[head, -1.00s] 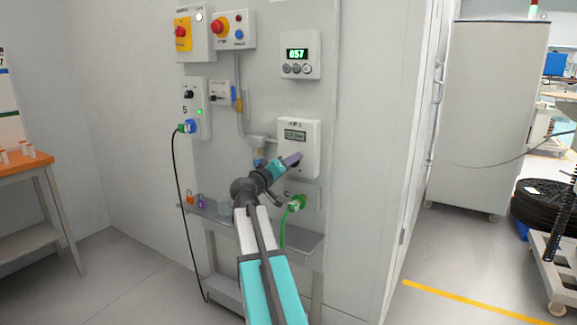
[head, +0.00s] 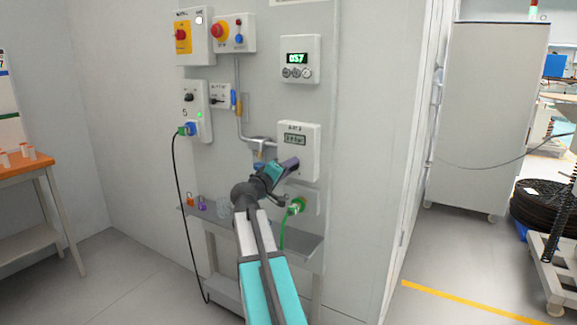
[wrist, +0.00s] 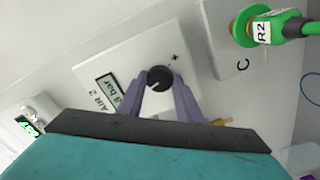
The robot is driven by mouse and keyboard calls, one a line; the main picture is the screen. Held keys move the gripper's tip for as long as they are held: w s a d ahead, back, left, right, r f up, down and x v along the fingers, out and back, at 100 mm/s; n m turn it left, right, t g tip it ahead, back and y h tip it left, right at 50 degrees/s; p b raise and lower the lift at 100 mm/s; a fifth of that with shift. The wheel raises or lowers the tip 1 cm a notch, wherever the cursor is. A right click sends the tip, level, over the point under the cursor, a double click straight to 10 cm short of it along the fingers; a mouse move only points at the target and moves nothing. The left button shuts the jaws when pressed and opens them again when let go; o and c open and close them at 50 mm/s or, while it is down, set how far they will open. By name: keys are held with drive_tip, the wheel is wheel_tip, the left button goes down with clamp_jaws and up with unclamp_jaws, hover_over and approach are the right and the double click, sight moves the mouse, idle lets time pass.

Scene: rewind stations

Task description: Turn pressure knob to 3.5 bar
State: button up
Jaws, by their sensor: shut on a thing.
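The white pressure unit, labelled AIR 2 (wrist: 118,62), is on the wall panel and also shows in the head view (head: 312,168). Its small display (wrist: 108,89) ends in what looks like "8 bar" in the wrist view; the leading digit is hidden by a finger, and it is too small to read surely in the head view. The black pressure knob (wrist: 159,78) has a light pointer mark and a plus sign beside it. My gripper (wrist: 160,88) has its two purple fingers on either side of the knob and is shut on it. In the head view my gripper (head: 290,165) hides the knob.
A green plug (head: 297,205) sits in socket C just below right of the unit, close to my gripper. A meter reading 057 (head: 299,58) is above. A narrow grey shelf (head: 305,243) with small padlocks is below.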

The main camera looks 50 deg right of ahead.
idle(0.3)
drive_tip(key=o, duration=1)
drive_tip(key=shift+o, duration=0.2)
drive_tip(key=shift+a, duration=0.1)
drive_tip(key=p+v, duration=0.1)
drive_tip(key=v, duration=1.2)
drive_tip(key=shift+a, duration=0.35)
